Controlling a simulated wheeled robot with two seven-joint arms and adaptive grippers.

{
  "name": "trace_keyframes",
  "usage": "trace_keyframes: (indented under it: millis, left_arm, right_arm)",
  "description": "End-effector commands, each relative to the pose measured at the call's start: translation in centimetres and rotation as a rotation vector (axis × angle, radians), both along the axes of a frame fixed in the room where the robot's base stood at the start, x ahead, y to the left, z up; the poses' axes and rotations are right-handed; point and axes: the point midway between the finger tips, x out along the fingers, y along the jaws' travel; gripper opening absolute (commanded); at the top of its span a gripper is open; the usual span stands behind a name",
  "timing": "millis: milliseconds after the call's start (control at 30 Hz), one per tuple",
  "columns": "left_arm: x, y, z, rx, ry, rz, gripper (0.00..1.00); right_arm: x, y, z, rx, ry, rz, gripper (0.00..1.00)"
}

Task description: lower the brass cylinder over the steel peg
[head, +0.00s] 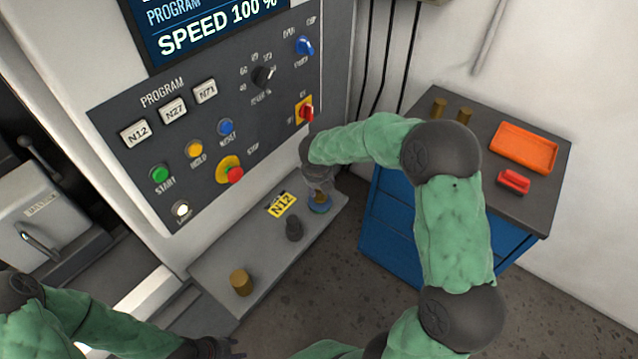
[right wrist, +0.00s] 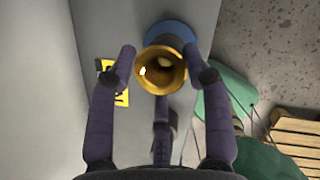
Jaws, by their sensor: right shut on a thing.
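The brass cylinder (right wrist: 151,78) is held upright between the fingers of my right gripper (right wrist: 160,72), its flared open end facing the wrist camera. In the head view my right gripper (head: 320,180) is over the ledge, above a blue round base (head: 320,206). The blue base also shows behind the cylinder in the right wrist view (right wrist: 172,32). A pale spot shows inside the bore; I cannot tell whether it is the steel peg or whether the cylinder is around it. My left gripper (head: 222,347) is at the bottom edge, away from the ledge's parts; its fingers are unclear.
On the grey ledge (head: 225,258) stand another brass cylinder (head: 240,282) and a dark round piece (head: 294,229), beside a yellow tag (head: 281,205). A control panel (head: 200,120) rises behind. The blue cabinet (head: 395,222) at right holds an orange tray (head: 524,148) and small parts.

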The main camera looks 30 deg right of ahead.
Motion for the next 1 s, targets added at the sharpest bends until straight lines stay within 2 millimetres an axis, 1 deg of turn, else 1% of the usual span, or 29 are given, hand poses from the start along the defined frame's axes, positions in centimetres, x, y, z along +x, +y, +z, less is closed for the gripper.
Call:
trace_keyframes:
  millis: [967, 1000]
  left_arm:
    - [0.0, 0.0, -0.6, 0.0, 0.0, 0.0, 0.4]
    - [0.0, 0.0, -0.6, 0.0, 0.0, 0.0, 0.4]
  right_arm:
    - [0.1, -0.1, -1.3, -0.001, -0.004, 0.0, 0.0]
    - [0.1, -0.1, -1.2, -0.002, -0.005, 0.0, 0.61]
